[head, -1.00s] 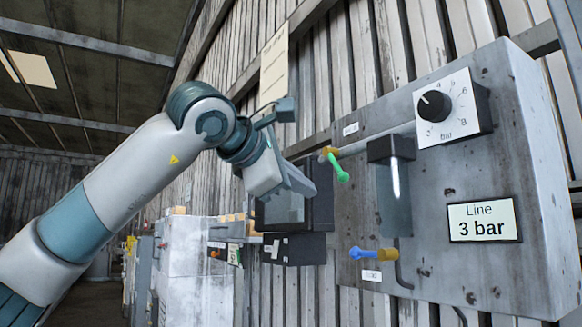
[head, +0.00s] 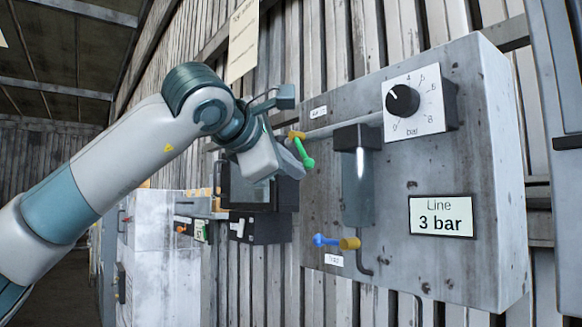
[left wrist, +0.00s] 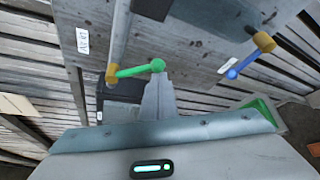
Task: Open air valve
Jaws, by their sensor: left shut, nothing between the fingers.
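The air valve has a green lever (head: 304,153) on a brass body (head: 297,135), on a pipe at the left of the grey panel. The lever slants down to the right in the head view. In the left wrist view the green lever (left wrist: 138,70) runs from the brass body to a round end, near a label reading AIR (left wrist: 83,40). My left gripper (head: 295,170) is shut and empty. Its fingertips (left wrist: 158,82) are right by the lever's round end; I cannot tell whether they touch. My right gripper is not in view.
A blue lever (head: 325,240) on a second brass valve sits lower on the panel (head: 480,130). A pressure knob (head: 402,100), a filter bowl (head: 358,190) and a sign "Line 3 bar" (head: 443,216) are there too. Dark boxes (head: 260,228) hang behind my gripper.

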